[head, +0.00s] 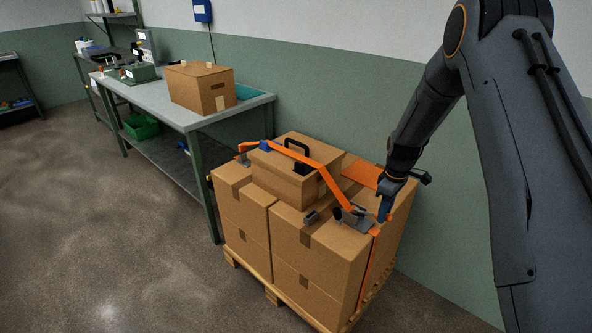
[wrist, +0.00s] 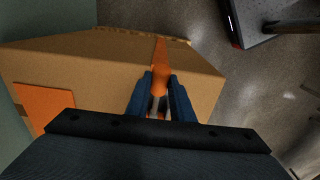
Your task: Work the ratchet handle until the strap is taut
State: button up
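The orange strap (head: 318,170) runs over the upper carton (head: 290,182) and down the near side of the stack. The ratchet (head: 355,221), a grey metal piece with dark parts, sits on top of the front right carton. Its handle is too small to make out clearly. My gripper (head: 384,212) points down just right of the ratchet. In the wrist view, its two blue fingers (wrist: 160,76) stand apart. The strap (wrist: 160,55) shows beyond the gap, and a small grey and dark part (wrist: 158,104) shows between them. Contact with the fingers cannot be told.
The cartons (head: 245,215) stand on a wooden pallet (head: 272,297). A small grey item (head: 312,217) lies on the front carton. A workbench (head: 190,118) with another carton (head: 200,88) stands behind to the left. Open floor (head: 110,230) lies left; the green wall is close behind.

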jog(key=shift+o, duration=0.7)
jog(key=shift+s+d+f, duration=0.25)
jog(key=shift+s+f, duration=0.1)
jog(key=shift+s, duration=0.05)
jog(key=shift+w+r, duration=0.1)
jog(key=shift+w, duration=0.1)
